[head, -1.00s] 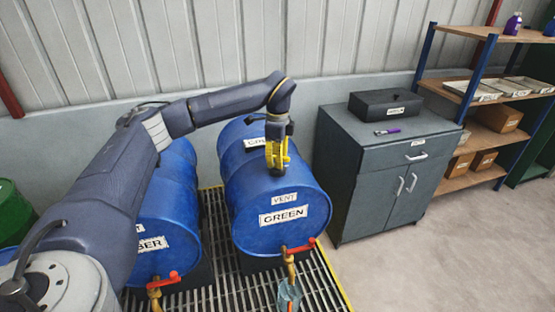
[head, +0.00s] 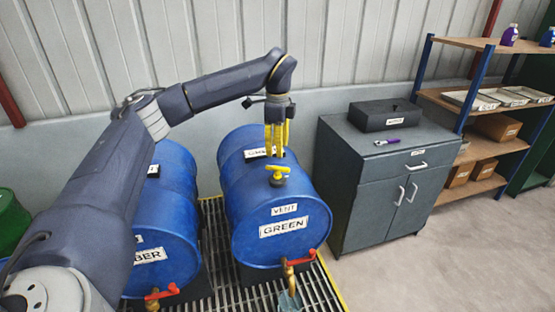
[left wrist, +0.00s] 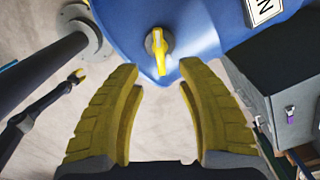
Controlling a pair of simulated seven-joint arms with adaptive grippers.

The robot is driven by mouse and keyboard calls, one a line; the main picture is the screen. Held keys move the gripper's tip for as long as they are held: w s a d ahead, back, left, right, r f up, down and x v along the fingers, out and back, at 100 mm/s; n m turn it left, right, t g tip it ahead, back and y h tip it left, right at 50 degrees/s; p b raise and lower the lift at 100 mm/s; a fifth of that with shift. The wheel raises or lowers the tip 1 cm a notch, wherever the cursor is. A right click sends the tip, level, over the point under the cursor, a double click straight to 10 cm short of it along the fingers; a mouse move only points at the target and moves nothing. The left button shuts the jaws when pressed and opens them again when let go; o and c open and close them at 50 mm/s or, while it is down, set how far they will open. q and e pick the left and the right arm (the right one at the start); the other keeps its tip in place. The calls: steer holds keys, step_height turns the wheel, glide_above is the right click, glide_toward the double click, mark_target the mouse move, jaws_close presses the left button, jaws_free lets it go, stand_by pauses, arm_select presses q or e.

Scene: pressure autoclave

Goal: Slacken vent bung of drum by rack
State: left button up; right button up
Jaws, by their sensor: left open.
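The blue drum labelled GREEN (head: 262,235) lies on its side on the grating, the nearer of two blue drums to the shelf rack (head: 470,110). Its yellow vent bung (head: 278,174), with a bar handle, sits on top above the VENT label; it also shows in the left wrist view (left wrist: 157,42). My left gripper (head: 277,152) is open and empty, pointing down just above and behind the bung. In the left wrist view its yellow fingers (left wrist: 160,75) are spread apart, and the bung lies beyond their tips, not between them.
Another blue drum (head: 165,230) lies to the left. Red-handled taps (head: 298,259) stick out at the drum fronts, with a clear vessel (head: 289,299) under the right one. A grey cabinet (head: 372,190) with a dark box (head: 385,115) and purple-handled tool (head: 388,142) stands right.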

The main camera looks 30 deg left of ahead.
arm_select(q)
steer(key=shift+r, duration=1.65)
